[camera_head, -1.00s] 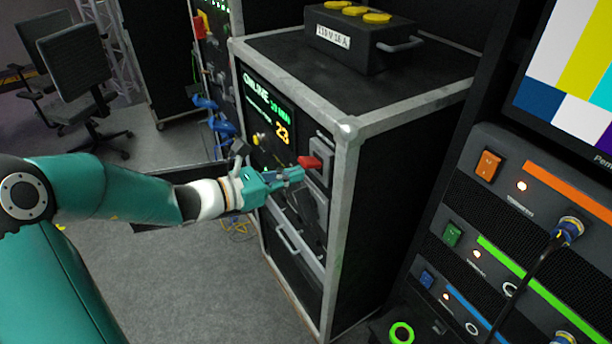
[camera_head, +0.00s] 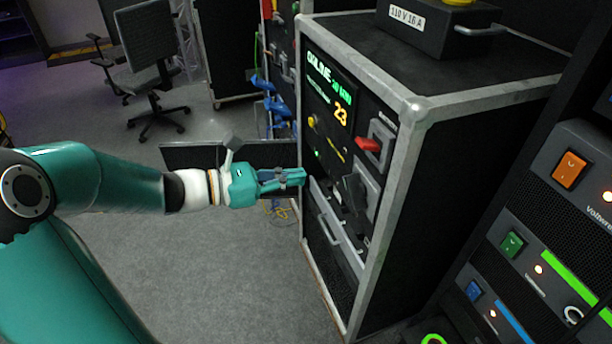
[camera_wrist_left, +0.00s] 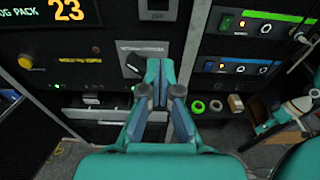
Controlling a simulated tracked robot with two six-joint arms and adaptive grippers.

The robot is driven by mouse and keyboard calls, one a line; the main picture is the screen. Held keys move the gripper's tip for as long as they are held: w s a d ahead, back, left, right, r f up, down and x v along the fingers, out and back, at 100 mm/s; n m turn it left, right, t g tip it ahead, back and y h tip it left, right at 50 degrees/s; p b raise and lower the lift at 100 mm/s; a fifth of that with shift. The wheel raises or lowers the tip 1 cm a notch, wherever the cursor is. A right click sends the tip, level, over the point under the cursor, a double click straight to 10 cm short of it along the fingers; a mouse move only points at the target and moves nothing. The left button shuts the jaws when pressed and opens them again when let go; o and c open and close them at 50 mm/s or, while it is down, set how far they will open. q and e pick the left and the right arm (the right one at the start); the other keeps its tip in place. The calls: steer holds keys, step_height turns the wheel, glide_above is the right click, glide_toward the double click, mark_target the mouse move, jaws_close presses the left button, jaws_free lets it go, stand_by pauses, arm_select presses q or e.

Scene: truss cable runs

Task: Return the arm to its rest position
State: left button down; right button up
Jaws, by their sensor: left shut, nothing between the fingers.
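My left arm (camera_head: 105,185) comes in from the left in the head view. My left gripper (camera_head: 300,177) is shut and empty, its fingers pointing right toward the front of the black flight-case cabinet (camera_head: 470,175). It looks apart from the panel, though the gap is hard to judge. In the left wrist view the two teal fingers (camera_wrist_left: 159,75) are together, with nothing between them. A black rotary switch (camera_wrist_left: 133,64) on the panel shows just left of the fingertips. My right gripper does not show in the head view.
The cabinet front carries a red switch handle (camera_head: 368,144), a lit display reading 23 (camera_head: 340,115) and a drawer handle (camera_head: 327,230). A rack with coloured rocker switches (camera_head: 512,244) stands at right. An office chair (camera_head: 150,60) stands behind. Grey floor (camera_head: 230,290) below my arm is clear.

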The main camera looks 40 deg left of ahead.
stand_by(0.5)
arm_select(q)
steer(key=s+d+f+m+g+y, duration=0.1)
steer(key=s+d+f+m+g, duration=0.3)
steer(key=f, duration=0.9)
steer(key=s+d+f+m+g+y, duration=0.1)
steer(key=s+d+f+m+g, duration=0.2)
steer(key=d+f+m, duration=0.7)
steer(key=s+d+f+m+g+y, duration=0.2)
steer(key=s+d+f+m+g, duration=0.2)
steer(key=f+m, duration=1)
steer(key=d+f+g, duration=0.2)
steer(key=d+f, duration=0.1)
steer(key=f, duration=0.1)
steer(key=shift+s, duration=0.3)
